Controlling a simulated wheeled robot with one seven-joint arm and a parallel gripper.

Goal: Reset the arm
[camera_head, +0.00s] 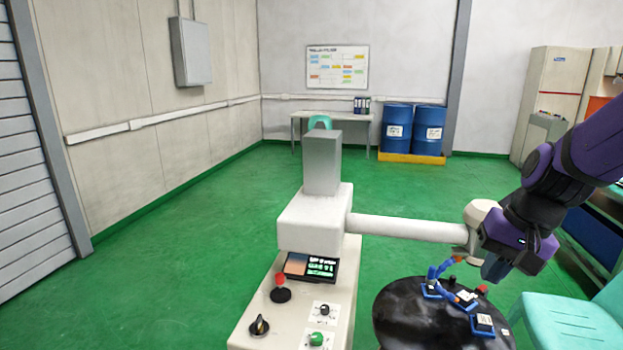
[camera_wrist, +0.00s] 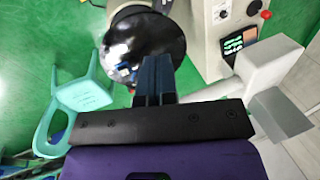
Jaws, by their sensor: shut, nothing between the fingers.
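My arm reaches in from the right edge of the head view, purple and black. My gripper (camera_head: 495,268) points down above and beside the black round worktable (camera_head: 400,318). In the wrist view the fingers of my gripper (camera_wrist: 154,62) lie together, shut, with nothing between them. The machine (camera_head: 316,222) stands in the middle, with a white horizontal arm (camera_head: 408,228) that ends close to my wrist. Blue-based small blocks (camera_head: 484,322) and blue hoses (camera_head: 440,275) are on the black table. The black table also shows in the wrist view (camera_wrist: 135,35), partly behind the fingers.
The machine's control panel (camera_head: 318,268) carries a red stop button (camera_head: 280,288) and knobs. A teal chair (camera_head: 570,322) stands at the lower right. Blue drums (camera_head: 396,130) stand on a yellow pallet at the back. The green floor (camera_head: 190,240) at the left is clear.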

